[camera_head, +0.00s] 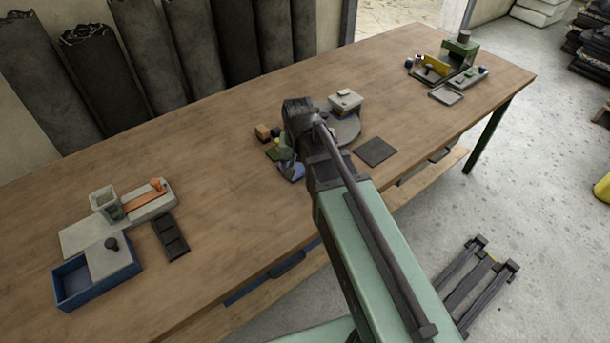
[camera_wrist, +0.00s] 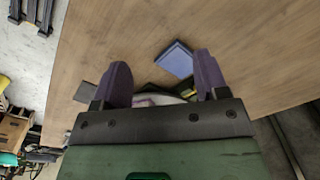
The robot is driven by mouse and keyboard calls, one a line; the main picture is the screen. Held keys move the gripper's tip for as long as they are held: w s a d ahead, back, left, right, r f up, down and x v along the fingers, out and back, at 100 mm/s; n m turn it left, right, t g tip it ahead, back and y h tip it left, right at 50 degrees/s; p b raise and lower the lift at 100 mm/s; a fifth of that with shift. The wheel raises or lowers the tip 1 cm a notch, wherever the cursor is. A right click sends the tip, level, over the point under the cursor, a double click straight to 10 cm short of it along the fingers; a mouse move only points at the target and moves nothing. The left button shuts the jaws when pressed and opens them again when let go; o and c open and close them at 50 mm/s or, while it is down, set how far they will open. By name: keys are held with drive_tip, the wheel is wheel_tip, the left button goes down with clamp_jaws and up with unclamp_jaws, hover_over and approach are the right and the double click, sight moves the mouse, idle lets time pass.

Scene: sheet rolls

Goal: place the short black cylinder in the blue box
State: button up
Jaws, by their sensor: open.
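A blue box (camera_head: 92,292) with low walls stands at the left front of the table in the head view. A grey plate (camera_head: 108,262) with a black knob (camera_head: 111,243) covers part of its top; the left part is open. A small dark cylinder-like piece (camera_head: 463,37) tops a green stand at the far right, and another dark piece (camera_head: 408,62) sits nearby. I cannot tell which is the short black cylinder. My arm hides the fingers in the head view.
A blue piece (camera_wrist: 175,60) lies just beyond my fingers. A round grey disc (camera_head: 349,132) carries a pale box (camera_head: 346,100); a dark square plate (camera_head: 375,151) lies right of it. A black tray (camera_head: 171,238) stands near the blue box.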

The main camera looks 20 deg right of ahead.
drive_tip(key=s+n, duration=0.3)
drive_tip(key=s, duration=0.6)
drive_tip(key=shift+s, duration=0.4)
drive_tip(key=shift+n, duration=0.3)
drive_tip(key=shift+c, duration=0.6)
drive_tip(key=shift+w+f, duration=0.15)
drive_tip(key=shift+w, duration=0.15)
drive_tip(key=shift+c, duration=0.5)
drive_tip(key=m+b, duration=0.1)
drive_tip(key=m, duration=1.1)
hover_over(277, 128)
drive_tip(key=shift+d+f, duration=0.2)
drive_tip(key=shift+f, duration=0.4)
drive_tip(key=f+b, duration=0.3)
drive_tip(key=f+m+b, duration=0.1)
drive_tip(key=f+b, duration=0.3)
drive_tip(key=f+m+b, duration=0.1)
drive_tip(key=f+b, duration=0.3)
drive_tip(key=shift+a+t, duration=0.3)
drive_tip(key=shift+r, duration=0.2)
drive_tip(key=c, duration=0.9)
drive_tip(key=shift+r, duration=0.1)
